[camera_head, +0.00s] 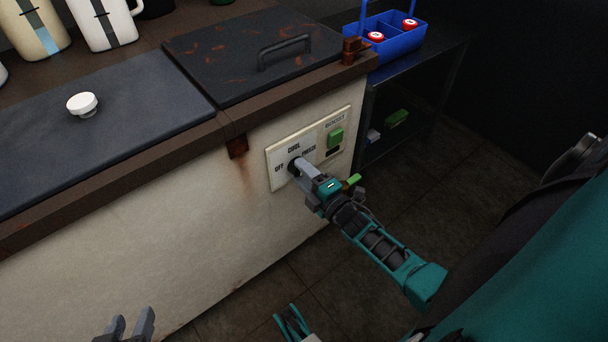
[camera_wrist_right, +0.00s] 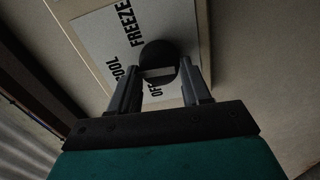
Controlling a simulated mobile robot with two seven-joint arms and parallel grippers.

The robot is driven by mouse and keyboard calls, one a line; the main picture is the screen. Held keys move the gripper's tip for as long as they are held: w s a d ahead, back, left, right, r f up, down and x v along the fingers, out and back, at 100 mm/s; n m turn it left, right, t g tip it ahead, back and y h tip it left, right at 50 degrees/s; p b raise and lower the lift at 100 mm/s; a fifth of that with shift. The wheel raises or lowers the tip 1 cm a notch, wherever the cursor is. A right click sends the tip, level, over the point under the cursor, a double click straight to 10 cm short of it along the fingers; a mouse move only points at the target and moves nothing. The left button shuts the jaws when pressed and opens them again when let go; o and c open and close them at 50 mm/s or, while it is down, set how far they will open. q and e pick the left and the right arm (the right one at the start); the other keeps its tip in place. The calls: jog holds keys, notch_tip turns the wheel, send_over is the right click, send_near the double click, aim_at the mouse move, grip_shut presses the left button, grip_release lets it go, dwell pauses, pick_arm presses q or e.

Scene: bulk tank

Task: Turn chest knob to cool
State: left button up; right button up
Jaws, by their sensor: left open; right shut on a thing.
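The chest knob (camera_wrist_right: 158,54) is dark and round, on a pale plate (camera_head: 279,180) marked OFF, COOL and FREEZE on the chest's front. In the head view the knob is mostly hidden by my right gripper (camera_head: 301,173). In the right wrist view the fingers of my right gripper (camera_wrist_right: 158,88) stand on both sides of the knob and are shut on it. I cannot tell which label the knob points at. My left gripper (camera_head: 130,326) is open and empty at the bottom left, low in front of the chest and away from the panel.
A green button (camera_head: 336,137) under BOOST is right of the knob plate. The chest (camera_head: 130,238) has a black handled lid (camera_head: 241,56) and a dark lid with a white knob (camera_head: 82,103). A blue caddy (camera_head: 399,46) stands on the side table. Floor is free in front.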

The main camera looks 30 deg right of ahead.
pick_arm(q)
jog(key=shift+w+d, duration=0.1)
pick_arm(e)
jog(key=shift+n, duration=0.5)
jog(key=o, duration=1)
jog(key=shift+o, duration=0.2)
pick_arm(q)
jog(key=a+r+p, duration=0.1)
jog(key=p, duration=0.1)
jog(key=shift+r+p, duration=0.15)
jog(key=shift+p, duration=0.2)
pick_arm(e)
jog(key=s+d, duration=0.1)
jog(key=s, duration=1.2)
jog(key=shift+w+a, duration=0.1)
